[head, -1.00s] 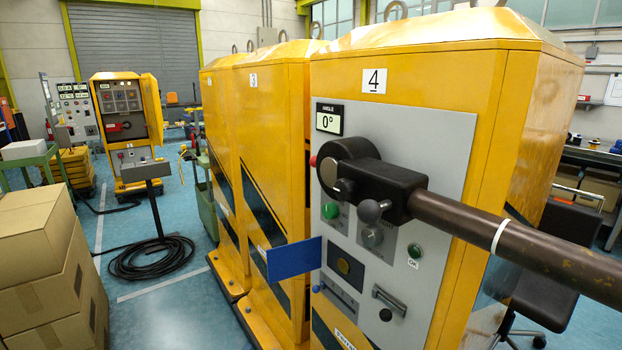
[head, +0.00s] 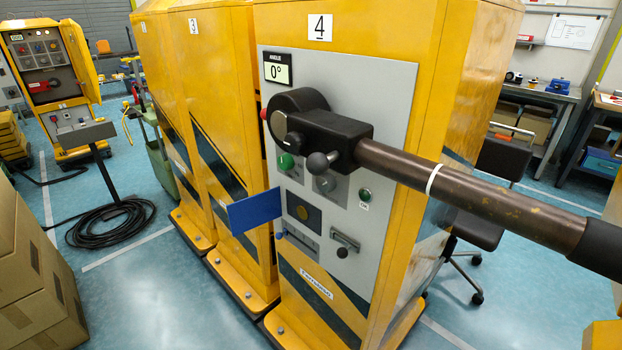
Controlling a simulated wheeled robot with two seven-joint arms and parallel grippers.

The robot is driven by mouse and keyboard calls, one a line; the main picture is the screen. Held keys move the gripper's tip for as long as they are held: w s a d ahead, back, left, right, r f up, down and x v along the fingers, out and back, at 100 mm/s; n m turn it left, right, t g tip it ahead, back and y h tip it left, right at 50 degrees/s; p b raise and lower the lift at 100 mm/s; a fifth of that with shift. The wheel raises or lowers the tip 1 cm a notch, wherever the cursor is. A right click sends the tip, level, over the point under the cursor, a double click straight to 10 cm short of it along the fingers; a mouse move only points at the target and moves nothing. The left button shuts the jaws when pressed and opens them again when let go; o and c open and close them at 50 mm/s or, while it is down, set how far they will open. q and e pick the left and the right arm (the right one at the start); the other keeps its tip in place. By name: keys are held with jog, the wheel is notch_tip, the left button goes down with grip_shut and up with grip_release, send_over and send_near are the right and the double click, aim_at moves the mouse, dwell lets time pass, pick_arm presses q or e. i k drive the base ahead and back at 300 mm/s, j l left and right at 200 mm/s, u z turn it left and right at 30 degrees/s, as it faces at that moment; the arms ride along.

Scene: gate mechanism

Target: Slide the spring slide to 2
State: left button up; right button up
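The grey control panel (head: 392,110) is on the front of the yellow cabinet marked 4. Low on it is a slanted slot plate (head: 300,243) with a small blue knob (head: 279,235) near its left end; this may be the spring slide. Its number marks are too small to read. Neither of my grippers is in view.
A large dark lever with a brown bar (head: 440,185) juts out from the panel toward the right. A blue plate (head: 254,212) sticks out left of the panel. Boxes (head: 40,285) stand at left; the floor (head: 180,300) between is clear.

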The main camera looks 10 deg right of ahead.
aim_at(279, 235)
jog(key=i+j, duration=0.9)
jog(key=i+l+z, duration=0.05)
jog(key=i, duration=0.05)
